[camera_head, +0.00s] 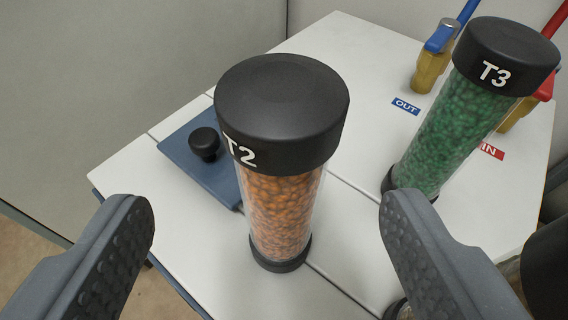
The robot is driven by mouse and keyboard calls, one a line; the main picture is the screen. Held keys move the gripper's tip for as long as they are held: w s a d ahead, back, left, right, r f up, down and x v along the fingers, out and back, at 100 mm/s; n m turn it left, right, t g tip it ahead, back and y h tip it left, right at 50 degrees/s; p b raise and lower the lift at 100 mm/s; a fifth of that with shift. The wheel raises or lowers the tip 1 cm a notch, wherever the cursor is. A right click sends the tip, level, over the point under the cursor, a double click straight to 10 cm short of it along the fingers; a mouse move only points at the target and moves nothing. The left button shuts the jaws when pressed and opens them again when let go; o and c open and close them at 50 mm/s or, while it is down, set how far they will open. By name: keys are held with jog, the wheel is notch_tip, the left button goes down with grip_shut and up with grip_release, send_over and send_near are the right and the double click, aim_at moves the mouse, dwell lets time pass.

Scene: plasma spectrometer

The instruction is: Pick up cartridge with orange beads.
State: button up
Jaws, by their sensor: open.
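The cartridge with orange beads (282,205) stands upright on the white table, with a black cap marked T2 and a black base. It is near the middle of the head camera view. My gripper (268,225) is open, with one dark, studded finger at the lower left and one at the lower right. The cartridge shows between and beyond the two fingers. No contact is visible, and its whole length is in view.
A cartridge with green beads, marked T3 (450,130), stands to the right. A blue plate with a black knob (204,143) lies to the left. Blue- and red-handled valves (432,68) stand behind, near OUT and IN labels. Another dark-capped object (545,265) is partly cut off at lower right.

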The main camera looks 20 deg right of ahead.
aim_at(270, 182)
jog(key=x, duration=0.3)
jog(key=shift+w+d+f, duration=0.1)
jog(key=shift+w, duration=0.1)
jog(key=shift+d+b+x, duration=0.2)
jog(key=shift+b+x, duration=0.95)
jog(key=shift+x, duration=1.4)
jog(key=shift+r, duration=0.25)
jog(key=c, duration=1.3)
